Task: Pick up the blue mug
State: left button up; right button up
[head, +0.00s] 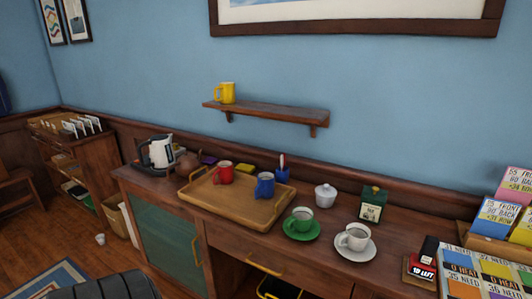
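The blue mug (264,185) stands upright on a light wooden tray (222,206) on the dark wood sideboard. A red mug (225,172) stands to its left on the same tray. A small blue holder (282,175) with something thin sticking up is just behind and to the right of the blue mug. Neither of my grippers is in view.
A green cup (301,220) on a saucer, a white cup (354,238) on a saucer, a lidded white pot (325,195) and a green box (371,206) stand right of the tray. A kettle (161,150) is left. A shelf (268,113) with a yellow mug (225,93) hangs above.

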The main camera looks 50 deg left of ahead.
aim_at(265, 188)
jog(key=u, duration=1.2)
jog(key=k, duration=0.5)
jog(key=z, duration=1.2)
jog(key=i, duration=0.75)
jog(key=u, duration=0.7)
jog(key=i, duration=0.5)
jog(key=u, duration=0.6)
